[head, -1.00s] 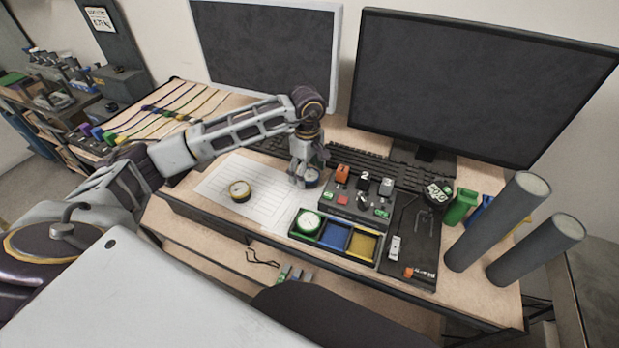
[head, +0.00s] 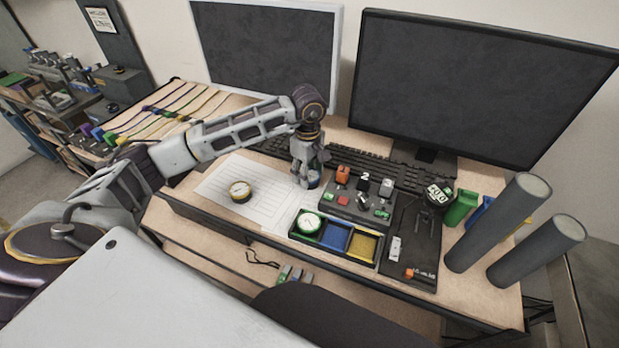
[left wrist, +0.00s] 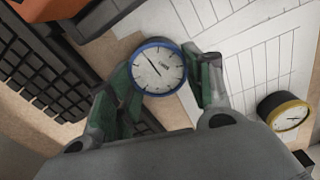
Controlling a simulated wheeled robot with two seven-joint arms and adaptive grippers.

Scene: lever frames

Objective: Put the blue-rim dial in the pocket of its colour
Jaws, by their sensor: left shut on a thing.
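The blue-rim dial (left wrist: 158,67) has a white face and sits between the fingers of my left gripper (left wrist: 165,80) in the left wrist view. In the head view my left gripper (head: 307,180) points down over the right edge of the paper, shut on the dial (head: 313,180), which is mostly hidden by the fingers. The pocket tray (head: 318,246) stands in front, with green, blue and yellow pockets. A green-rim dial (head: 308,223) lies in the green pocket. The blue pocket (head: 335,238) and the yellow pocket (head: 362,246) are empty. My right gripper is not in view.
A yellow-rim dial (head: 240,191) lies on the paper (head: 262,207); it also shows in the left wrist view (left wrist: 285,113). A grey box with switches (head: 358,204) stands right of the gripper, behind the tray. The keyboard (head: 350,165) lies behind. Two grey cylinders (head: 498,222) stand at right.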

